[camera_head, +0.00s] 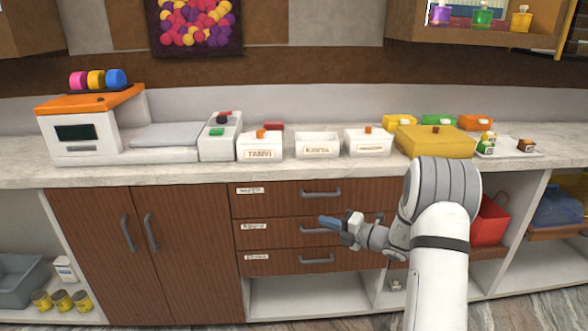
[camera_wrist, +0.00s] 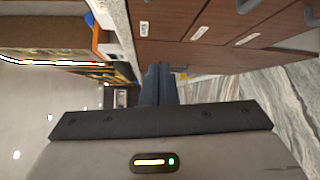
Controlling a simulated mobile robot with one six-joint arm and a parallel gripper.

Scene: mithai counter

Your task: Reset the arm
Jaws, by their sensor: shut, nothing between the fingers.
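My gripper (camera_head: 328,222) is in front of the middle of the wooden drawers, below the counter's front edge, pointing left in the head view. Its fingers are closed together with nothing between them. In the wrist view the dark fingers of my gripper (camera_wrist: 158,80) show at the middle, close side by side. My white arm comes up from the lower right of the head view and bends down to the gripper. The gripper appears apart from the drawers, though the gap is hard to judge.
The counter (camera_head: 180,172) holds a scale (camera_head: 165,135), a white-and-orange machine (camera_head: 80,130), labelled white boxes (camera_head: 260,146) and a yellow box (camera_head: 435,140). Drawer handles (camera_head: 320,194) and cabinet handles (camera_head: 128,232) stick out. A red bin (camera_head: 490,222) stands on a shelf behind my arm.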

